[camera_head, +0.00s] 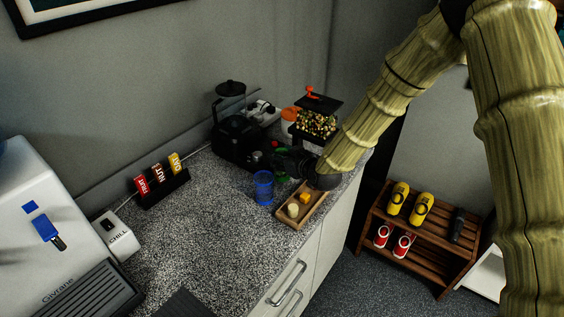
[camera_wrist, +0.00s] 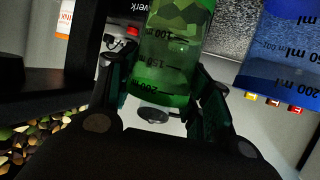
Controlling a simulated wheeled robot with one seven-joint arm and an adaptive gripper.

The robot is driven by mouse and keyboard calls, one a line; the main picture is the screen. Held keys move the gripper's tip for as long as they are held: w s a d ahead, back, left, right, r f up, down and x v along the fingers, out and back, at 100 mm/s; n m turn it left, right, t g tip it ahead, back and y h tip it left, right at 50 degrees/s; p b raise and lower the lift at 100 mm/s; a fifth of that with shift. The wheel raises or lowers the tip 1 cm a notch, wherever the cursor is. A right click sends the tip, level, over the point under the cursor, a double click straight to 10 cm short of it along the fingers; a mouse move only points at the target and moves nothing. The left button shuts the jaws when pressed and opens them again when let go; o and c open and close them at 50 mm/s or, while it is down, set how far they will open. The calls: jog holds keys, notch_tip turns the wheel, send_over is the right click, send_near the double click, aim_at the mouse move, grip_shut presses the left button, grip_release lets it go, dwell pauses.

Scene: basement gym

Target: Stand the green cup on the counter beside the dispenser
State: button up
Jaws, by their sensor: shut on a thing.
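My gripper (camera_head: 284,157) is over the far part of the counter (camera_head: 205,235), at the end of my arm. It is shut on the green cup (camera_wrist: 176,55), a see-through measuring cup with dark ml marks, which sits between both fingers in the wrist view. In the head view only a sliver of green (camera_head: 281,149) shows past the gripper. I cannot tell whether the cup touches the counter. The white dispenser (camera_head: 50,200), with a blue lever and a dark drip tray, stands at the far left, well away from my gripper.
A blue cup (camera_head: 263,188) stands just left of my gripper, and a wooden tray (camera_head: 291,222) lies in front. A black coffee maker (camera_head: 232,130) and a nut-filled container (camera_head: 316,122) are behind. A packet rack (camera_head: 165,187) and CHILL box (camera_head: 116,236) flank clear counter.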

jog(key=shift+f+p, duration=0.35)
jog(key=shift+f, duration=0.95)
jog(key=shift+f, duration=0.15)
jog(key=o, duration=0.8)
jog(key=b+v, duration=0.3)
jog(key=v, duration=0.9)
jog(key=shift+r, duration=0.25)
jog(key=shift+w, duration=0.1)
